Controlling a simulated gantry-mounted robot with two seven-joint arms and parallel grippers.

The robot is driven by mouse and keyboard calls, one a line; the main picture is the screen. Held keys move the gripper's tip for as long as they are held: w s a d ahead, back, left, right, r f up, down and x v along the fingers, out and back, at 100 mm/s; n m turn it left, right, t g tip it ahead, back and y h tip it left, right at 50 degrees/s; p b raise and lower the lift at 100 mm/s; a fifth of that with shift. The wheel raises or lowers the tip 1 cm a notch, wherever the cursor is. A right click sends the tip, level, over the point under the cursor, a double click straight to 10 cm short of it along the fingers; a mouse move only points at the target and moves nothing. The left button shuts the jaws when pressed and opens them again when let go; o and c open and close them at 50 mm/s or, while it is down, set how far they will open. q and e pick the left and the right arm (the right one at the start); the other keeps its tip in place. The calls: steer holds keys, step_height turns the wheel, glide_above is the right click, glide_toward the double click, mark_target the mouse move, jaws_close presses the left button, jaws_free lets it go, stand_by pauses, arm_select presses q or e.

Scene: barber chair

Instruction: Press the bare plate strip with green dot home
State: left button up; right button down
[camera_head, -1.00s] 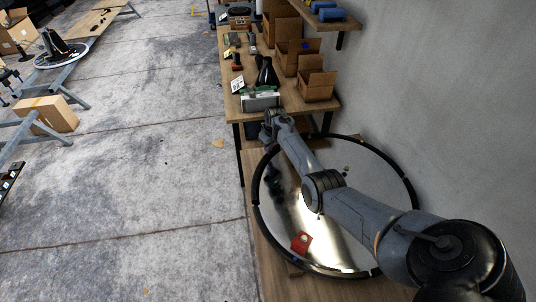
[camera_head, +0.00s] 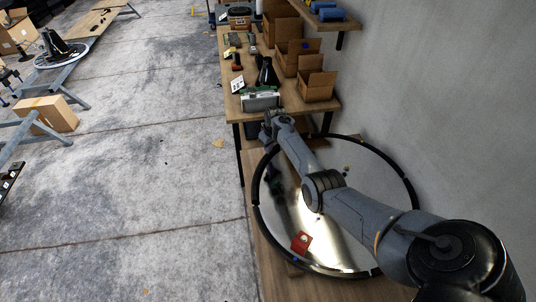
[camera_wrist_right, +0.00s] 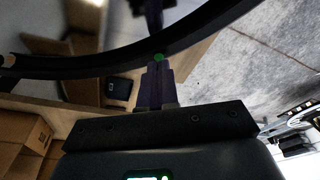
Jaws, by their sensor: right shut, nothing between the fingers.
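A large round mirror-like disc (camera_head: 352,225) with a dark rim lies on a wooden bench in the head view. In the right wrist view, a dark curved strip (camera_wrist_right: 215,32) crosses the upper part, with a green dot (camera_wrist_right: 158,57) on it. My right gripper (camera_wrist_right: 157,66) is shut and empty, its fingertips at or very close to the green dot; I cannot tell whether they touch. In the head view my right arm reaches over the disc to its far left edge, and the green dot cannot be made out. My left gripper is not in view.
A red tag (camera_head: 301,243) lies on the near part of the disc. Beyond it, a workbench holds a grey-green box (camera_head: 262,100), a black bottle (camera_head: 267,72) and open cardboard boxes (camera_head: 318,85). A wall bounds the right; open concrete floor (camera_head: 150,190) lies left.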

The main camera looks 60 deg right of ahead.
mark_target(269, 154)
steer(key=shift+f, duration=0.3)
steer(key=shift+f+b, duration=0.85)
steer(key=shift+f, duration=0.3)
stand_by(0.4)
steer(key=shift+r, duration=0.1)
step_height(269, 154, up, 8)
steer(key=p, duration=0.8)
steer(key=shift+s, duration=0.1)
